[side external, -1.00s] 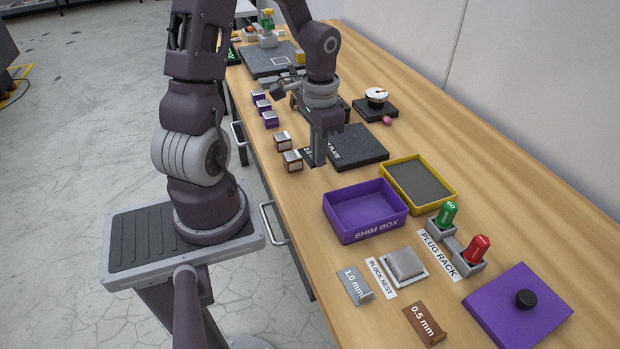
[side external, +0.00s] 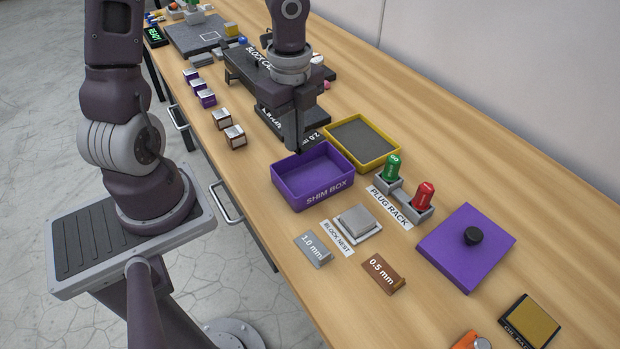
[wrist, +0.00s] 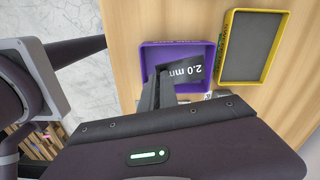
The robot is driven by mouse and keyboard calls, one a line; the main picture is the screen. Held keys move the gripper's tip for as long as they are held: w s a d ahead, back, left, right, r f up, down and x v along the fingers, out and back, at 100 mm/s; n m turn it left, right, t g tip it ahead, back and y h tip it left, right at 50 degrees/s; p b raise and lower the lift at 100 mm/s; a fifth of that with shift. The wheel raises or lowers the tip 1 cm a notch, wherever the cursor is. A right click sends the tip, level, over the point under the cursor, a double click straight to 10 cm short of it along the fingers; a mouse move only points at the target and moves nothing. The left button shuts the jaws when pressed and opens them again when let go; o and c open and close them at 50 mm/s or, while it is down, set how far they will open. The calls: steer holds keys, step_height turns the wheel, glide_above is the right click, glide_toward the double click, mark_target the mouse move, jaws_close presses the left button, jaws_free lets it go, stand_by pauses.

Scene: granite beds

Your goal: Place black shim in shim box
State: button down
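The black shim (side external: 314,137), marked 2.0 mm, is held in my gripper (side external: 298,150). In the wrist view the shim (wrist: 190,70) extends from the fingers (wrist: 155,92) and overlaps the inside of the shim box. The open purple shim box (side external: 318,197) stands on the bench, and its rim also shows in the wrist view (wrist: 146,62). In the side view my fingertips are near the box's back rim. Part of the shim is hidden behind the fingers, and its exact height above the box is unclear.
The yellow-rimmed tray (side external: 393,161) stands just behind the box. The plug rack holds a green plug (side external: 391,167) and a red plug (side external: 423,195). In front lie the block nest (side external: 358,222), a 1.0 mm shim (side external: 313,249), a 0.5 mm shim (side external: 383,272) and a purple lid (side external: 455,262).

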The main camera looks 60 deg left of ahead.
mark_target(300, 187)
steer(key=shift+d+m, duration=0.5)
steer(key=shift+m, duration=0.6)
step_height(300, 187, down, 10)
steer(key=shift+d+r, duration=0.1)
steer(key=shift+d, duration=0.05)
steer(key=c, duration=1.6)
jaws_free()
